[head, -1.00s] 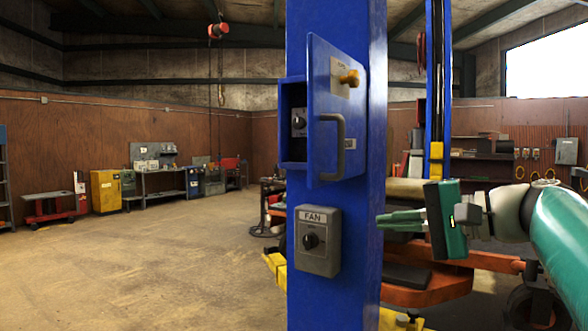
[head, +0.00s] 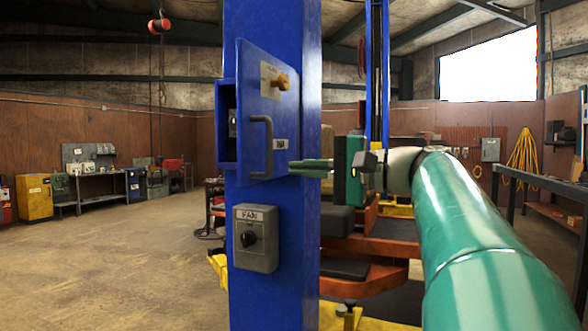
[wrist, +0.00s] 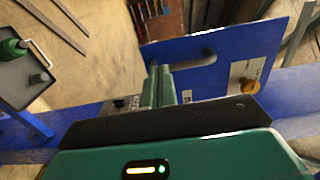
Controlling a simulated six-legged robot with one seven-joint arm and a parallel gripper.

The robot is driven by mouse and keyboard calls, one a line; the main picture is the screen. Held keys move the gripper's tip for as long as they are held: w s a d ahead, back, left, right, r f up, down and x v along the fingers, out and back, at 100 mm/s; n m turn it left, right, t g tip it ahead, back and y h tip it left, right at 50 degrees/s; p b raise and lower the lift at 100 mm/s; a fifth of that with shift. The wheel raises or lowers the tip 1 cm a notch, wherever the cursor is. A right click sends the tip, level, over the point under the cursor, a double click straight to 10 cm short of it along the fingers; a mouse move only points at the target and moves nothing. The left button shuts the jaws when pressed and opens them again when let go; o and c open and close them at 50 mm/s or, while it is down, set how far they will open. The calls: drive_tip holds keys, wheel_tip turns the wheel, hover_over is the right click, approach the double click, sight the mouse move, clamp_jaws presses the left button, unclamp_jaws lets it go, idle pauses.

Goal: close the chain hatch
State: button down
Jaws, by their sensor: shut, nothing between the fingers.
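The chain hatch (head: 262,145) is a blue door on a blue post (head: 270,300). It stands ajar, with the dark inside of its box (head: 228,125) showing at its left. A dark bar handle (head: 268,150) and a yellow knob (head: 282,82) are on its face. My gripper (head: 292,167) is shut and empty, with its green fingers beside the hatch's lower right edge. I cannot tell whether they touch it. In the wrist view the fingers (wrist: 159,72) point towards the hatch (wrist: 225,55), whose handle (wrist: 195,58) and knob (wrist: 248,85) show to their right.
A grey FAN switch box (head: 256,238) sits on the post below the hatch. Orange and yellow lift parts (head: 365,270) lie behind the post at the right. A dark bench (head: 530,180) stands at the far right. The floor to the left is open.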

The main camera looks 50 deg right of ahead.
sight(244, 165)
drive_tip(key=x, duration=0.9)
drive_tip(key=shift+w+f, duration=0.1)
drive_tip(key=shift+a, duration=0.1)
